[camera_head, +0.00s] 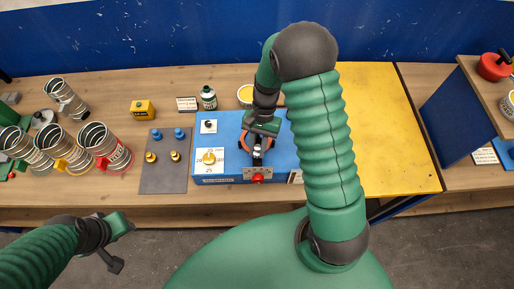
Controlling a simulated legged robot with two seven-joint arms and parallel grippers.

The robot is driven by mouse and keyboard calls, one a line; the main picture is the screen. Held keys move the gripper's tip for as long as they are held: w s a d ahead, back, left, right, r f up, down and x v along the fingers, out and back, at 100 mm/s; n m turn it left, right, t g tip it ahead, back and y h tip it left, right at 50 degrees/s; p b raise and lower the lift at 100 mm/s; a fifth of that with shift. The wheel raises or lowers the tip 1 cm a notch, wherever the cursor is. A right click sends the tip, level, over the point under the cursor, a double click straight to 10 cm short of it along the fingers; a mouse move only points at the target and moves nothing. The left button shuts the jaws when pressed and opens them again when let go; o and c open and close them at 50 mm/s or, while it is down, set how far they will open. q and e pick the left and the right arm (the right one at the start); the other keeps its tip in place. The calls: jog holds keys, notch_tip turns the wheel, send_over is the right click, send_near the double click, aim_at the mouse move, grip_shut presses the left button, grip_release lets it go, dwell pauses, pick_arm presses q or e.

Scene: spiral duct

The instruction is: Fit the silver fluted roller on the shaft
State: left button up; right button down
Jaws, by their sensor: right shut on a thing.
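The blue machine (228,132) stands on the bench in front of me, with white dial plates and a red knob (258,178) at its front. My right gripper (258,146) reaches down over it and is shut on a small dark and silver part (257,158), which looks like the roller. An orange rounded piece (245,140) shows beside the fingers. The gripper hides the shaft, so I cannot tell whether the part is on it. My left gripper (122,244) is open and empty, in front of the bench at the lower left.
A grey plate (163,182) with blue and brass knobs lies left of the machine. Several silver ducts (105,145) stand at the left. A yellow box (143,109) and a green jar (208,97) are behind. The yellow mat (390,130) at right is clear.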

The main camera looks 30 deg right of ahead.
jog(key=shift+f, duration=0.35)
jog(key=shift+s+a, duration=0.1)
dwell(0.5)
jog(key=c, duration=1.2)
grip_release()
jog(key=o, duration=0.3)
jog(key=shift+o, duration=0.2)
notch_tip(320, 180, up, 8)
jog(key=p, duration=0.7)
